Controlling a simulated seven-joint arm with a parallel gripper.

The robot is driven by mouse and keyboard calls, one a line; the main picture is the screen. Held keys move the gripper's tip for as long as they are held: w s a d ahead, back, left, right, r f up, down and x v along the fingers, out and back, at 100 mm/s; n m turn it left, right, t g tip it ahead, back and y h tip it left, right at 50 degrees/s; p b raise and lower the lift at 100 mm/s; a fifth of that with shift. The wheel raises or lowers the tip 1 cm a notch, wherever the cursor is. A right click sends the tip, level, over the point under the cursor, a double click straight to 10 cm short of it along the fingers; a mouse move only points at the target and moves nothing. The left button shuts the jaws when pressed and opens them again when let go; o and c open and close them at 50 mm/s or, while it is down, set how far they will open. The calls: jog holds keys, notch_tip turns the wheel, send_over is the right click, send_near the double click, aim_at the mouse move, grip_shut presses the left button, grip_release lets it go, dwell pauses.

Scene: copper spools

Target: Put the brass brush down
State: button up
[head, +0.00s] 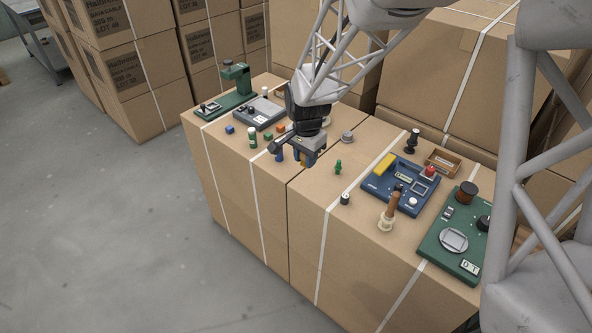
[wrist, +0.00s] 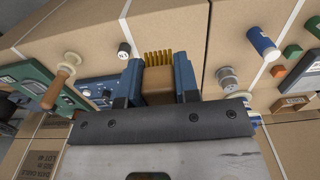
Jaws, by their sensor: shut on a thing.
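The brass brush (wrist: 159,79) sits between the two blue fingers of my gripper (wrist: 159,85) in the wrist view. It has a tan block body and a row of golden bristles pointing away from the wrist. My gripper is shut on it. In the head view my gripper (head: 307,157) hangs over the middle of the carton tops, near the seam between two cartons. The brush is mostly hidden there by the gripper. I cannot tell how high the brush is above the carton.
Right of my gripper are a green piece (head: 338,167), a black-and-white cylinder (head: 345,198), a blue tray (head: 399,186), a wooden-handled tool (head: 389,212) and a green board (head: 458,240). Left are a green-and-white bottle (head: 252,138) and small blocks. Bare carton (head: 312,205) shows in front.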

notch_tip(320, 180, down, 10)
jog(key=s, duration=0.1)
jog(key=shift+s+d, duration=0.35)
jog(key=shift+s, duration=0.05)
jog(key=shift+w, duration=0.1)
dwell(0.5)
send_over(295, 170)
jog(key=shift+f, duration=0.75)
jog(key=shift+f, duration=0.1)
dwell(0.3)
jog(key=shift+f, duration=1.65)
jog(key=shift+f, duration=0.1)
